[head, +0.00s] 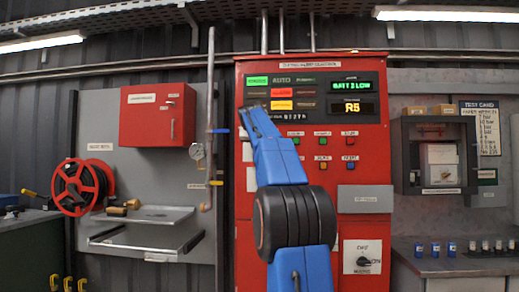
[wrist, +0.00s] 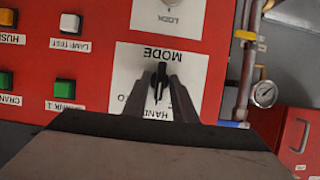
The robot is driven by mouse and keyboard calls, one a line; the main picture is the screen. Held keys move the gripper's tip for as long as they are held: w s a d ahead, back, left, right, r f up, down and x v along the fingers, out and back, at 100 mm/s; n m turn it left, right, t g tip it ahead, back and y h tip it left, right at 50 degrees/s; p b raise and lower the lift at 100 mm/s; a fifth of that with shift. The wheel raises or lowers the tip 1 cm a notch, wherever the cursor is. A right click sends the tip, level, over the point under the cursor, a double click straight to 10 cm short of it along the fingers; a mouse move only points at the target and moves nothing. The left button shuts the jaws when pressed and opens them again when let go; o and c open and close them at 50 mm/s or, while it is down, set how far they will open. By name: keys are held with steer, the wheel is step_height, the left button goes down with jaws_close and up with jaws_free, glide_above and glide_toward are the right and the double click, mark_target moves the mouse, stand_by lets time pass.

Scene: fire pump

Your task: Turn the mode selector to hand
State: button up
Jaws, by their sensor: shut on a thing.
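The mode selector (wrist: 160,76) is a small black knob on a white plate (wrist: 198,62) marked MODE, on the red panel, seen upside down in the wrist view. My gripper (wrist: 160,92) has its two dark fingers on either side of the knob, shut on it. The knob stands about upright in this view. The HAND label shows just below it, partly covered by the fingers, and part of another label shows at its lower left. In the head view my blue arm hides the selector and the gripper tips at the upper left of the red cabinet (head: 221,262).
Another knob plate marked LOCK (wrist: 168,14) sits close to the mode plate. A white lamp-test button (wrist: 70,23) and green button (wrist: 64,89) are beside it. A pipe (wrist: 249,60) and pressure gauge (wrist: 264,94) stand just off the panel's edge.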

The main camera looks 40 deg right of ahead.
steer(key=shift+f, duration=0.1)
steer(key=o, duration=0.7)
steer(key=v, duration=1.7)
steer(key=shift+s+a, duration=0.1)
